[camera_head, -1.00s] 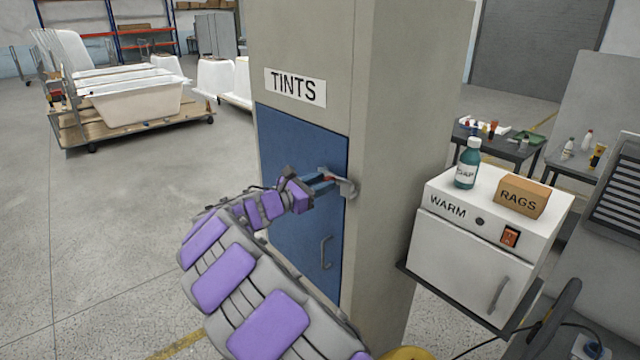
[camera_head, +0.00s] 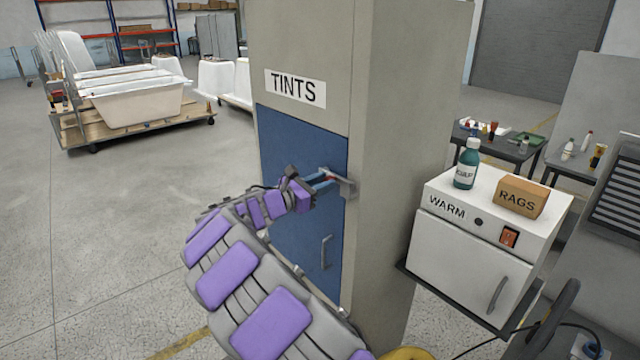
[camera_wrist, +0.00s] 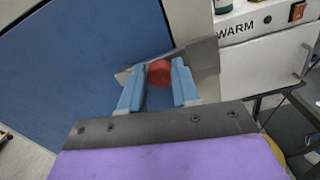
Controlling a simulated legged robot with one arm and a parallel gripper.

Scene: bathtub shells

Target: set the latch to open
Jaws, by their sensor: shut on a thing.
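The cabinet labelled TINTS has a blue door (camera_head: 295,215) that sits closed. A grey metal latch (camera_head: 346,188) is at the door's right edge; in the wrist view its plate (camera_wrist: 203,60) lies slanted across the edge between door and frame. A red round knob (camera_wrist: 160,73) is on the latch. My gripper (camera_head: 328,179) reaches it from the left, and its blue fingers are shut on the red knob, one on each side. In the head view the fingers hide much of the knob.
A grey door handle (camera_head: 326,252) is below the latch. To the right, a white WARM box (camera_head: 455,262) carries a teal bottle (camera_head: 467,165) and a RAGS box (camera_head: 521,197). A tub cart (camera_head: 135,135) stands far left. The floor left of the cabinet is clear.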

